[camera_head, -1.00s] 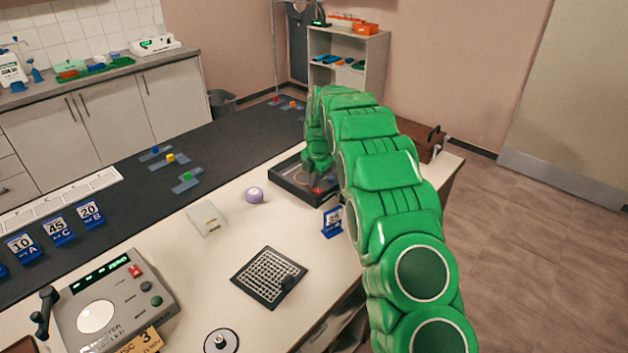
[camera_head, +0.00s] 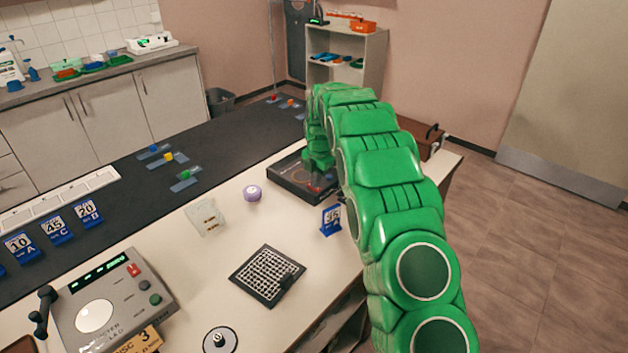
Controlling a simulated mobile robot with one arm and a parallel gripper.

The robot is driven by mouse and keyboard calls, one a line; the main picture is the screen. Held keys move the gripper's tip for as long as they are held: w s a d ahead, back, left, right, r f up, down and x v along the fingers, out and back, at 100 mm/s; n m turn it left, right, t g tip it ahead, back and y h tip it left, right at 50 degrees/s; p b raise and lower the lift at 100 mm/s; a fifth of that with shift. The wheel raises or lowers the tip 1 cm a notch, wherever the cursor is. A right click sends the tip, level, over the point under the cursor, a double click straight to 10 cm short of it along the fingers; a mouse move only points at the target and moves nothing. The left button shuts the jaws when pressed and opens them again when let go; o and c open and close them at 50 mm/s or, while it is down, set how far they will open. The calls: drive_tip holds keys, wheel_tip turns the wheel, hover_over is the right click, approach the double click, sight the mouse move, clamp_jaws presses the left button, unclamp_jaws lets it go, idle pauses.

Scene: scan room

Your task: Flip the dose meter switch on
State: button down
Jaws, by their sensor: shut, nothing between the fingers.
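A grey console (camera_head: 112,305) at the lower left has lettering that partly reads "METER". It has a green-lit display, a round pale dial, red, black and green buttons, and a black lever (camera_head: 45,310) at its left edge. A flat black box (camera_head: 285,178) with a small reddish spot lies farther back on the white table. My green arm curves over from the right, and my gripper (camera_head: 320,168) is down at this box, far from the console. The gripper looks shut, with nothing seen in it. Its fingertips are small and dark against the box, so I cannot tell whether they touch it.
A brown case (camera_head: 425,140) is behind my arm. Blue number cards (camera_head: 54,229) line the left side.

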drive_tip(key=shift+r, duration=0.15)
wheel_tip(320, 180, up, 14)
drive_tip(key=s+d, duration=0.1)
drive_tip(key=shift+s+d+f, duration=0.2)
idle(0.4)
drive_tip(key=shift+w+a, duration=0.5)
drive_tip(key=shift+a, duration=0.05)
drive_tip(key=f, duration=0.4)
drive_tip(key=w+a+f, duration=0.1)
drive_tip(key=f, duration=0.9)
drive_tip(key=shift+w+a, duration=0.2)
